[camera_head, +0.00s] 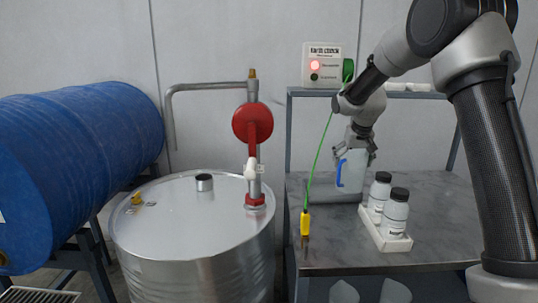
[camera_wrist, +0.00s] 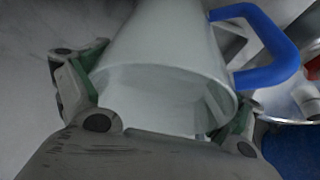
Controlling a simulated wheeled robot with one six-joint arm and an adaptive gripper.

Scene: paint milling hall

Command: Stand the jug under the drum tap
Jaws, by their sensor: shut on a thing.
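The jug (camera_head: 350,170) is pale and translucent with a blue handle (camera_head: 340,174). It stands or hangs upright at the back of the grey metal bench; I cannot tell whether its base touches the top. My gripper (camera_head: 354,150) is shut on the jug near its upper part. In the wrist view the jug (camera_wrist: 165,75) fills the middle between my fingers, with its blue handle (camera_wrist: 268,45) at the right. The blue drum (camera_head: 80,165) lies on a stand at the far left; its tap is not clear to see.
A steel drum (camera_head: 190,240) with a red hand pump (camera_head: 252,124) stands between the blue drum and the bench (camera_head: 340,250). A white tray (camera_head: 385,241) holds two dark-capped bottles. A yellow clamp (camera_head: 305,223) on a green cable hangs at the bench's left edge, below an earth-check box (camera_head: 321,65).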

